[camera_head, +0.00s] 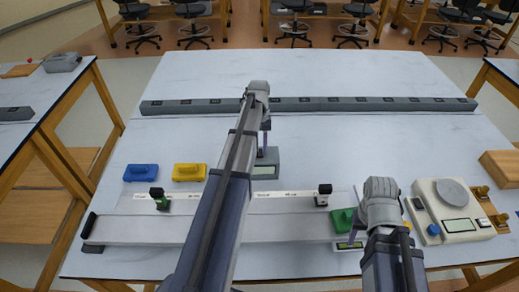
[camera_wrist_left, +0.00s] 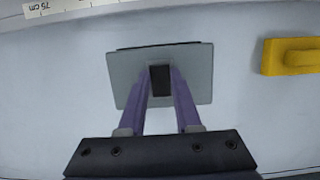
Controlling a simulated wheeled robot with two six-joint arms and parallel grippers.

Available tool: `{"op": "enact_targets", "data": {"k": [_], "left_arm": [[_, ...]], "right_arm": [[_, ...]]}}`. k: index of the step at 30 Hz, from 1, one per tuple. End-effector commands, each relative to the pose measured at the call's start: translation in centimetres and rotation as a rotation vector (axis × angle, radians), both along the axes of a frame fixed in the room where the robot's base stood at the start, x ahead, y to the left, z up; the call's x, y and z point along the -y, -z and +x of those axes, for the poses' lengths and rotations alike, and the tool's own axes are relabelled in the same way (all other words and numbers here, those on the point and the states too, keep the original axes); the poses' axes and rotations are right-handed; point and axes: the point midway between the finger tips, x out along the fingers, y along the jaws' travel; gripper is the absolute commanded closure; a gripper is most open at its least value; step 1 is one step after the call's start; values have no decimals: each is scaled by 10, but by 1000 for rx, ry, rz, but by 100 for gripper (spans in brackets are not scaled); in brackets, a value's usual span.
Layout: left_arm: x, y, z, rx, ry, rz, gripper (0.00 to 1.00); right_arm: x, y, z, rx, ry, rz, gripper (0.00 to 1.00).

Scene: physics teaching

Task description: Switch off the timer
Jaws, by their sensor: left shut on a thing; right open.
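The timer (camera_head: 266,171) is a grey box with a small pale display, on the table behind the long track. My left gripper (camera_head: 264,148) reaches down over the timer from above. In the left wrist view its two purple fingers are on either side of a black switch (camera_wrist_left: 160,80) on top of the grey timer body (camera_wrist_left: 125,75), shut on it. The switch's on or off position cannot be told. My right gripper (camera_head: 380,208) is open above the table, near the green block at the right end of the track; its fingertips are partly hidden.
A silver track (camera_head: 140,229) with two dark-topped posts runs along the front. Blue (camera_head: 141,172) and yellow (camera_head: 189,172) blocks lie left of the timer; a green block (camera_head: 342,222) and a balance (camera_head: 452,210) are right. A long grey rail (camera_head: 340,104) crosses behind.

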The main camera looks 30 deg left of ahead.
Motion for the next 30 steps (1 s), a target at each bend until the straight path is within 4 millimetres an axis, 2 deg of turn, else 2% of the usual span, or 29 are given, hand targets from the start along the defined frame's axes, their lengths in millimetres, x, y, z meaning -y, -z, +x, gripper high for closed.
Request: {"op": "enact_targets", "data": {"k": [3, 4, 12, 23, 30], "left_arm": [[0, 0, -1, -1, -1, 0, 100], [0, 0, -1, -1, -1, 0, 67], [0, 0, 0, 0, 0, 1, 38], [0, -3, 0, 0, 0, 1, 38], [-3, -23, 4, 0, 0, 1, 38]], "right_arm": [[0, 0, 0, 0, 0, 0, 50], [0, 0, 0, 0, 0, 0, 50], [0, 0, 0, 0, 0, 0, 50], [0, -3, 0, 0, 0, 0, 50], [0, -23, 0, 0, 3, 1, 50]]}}
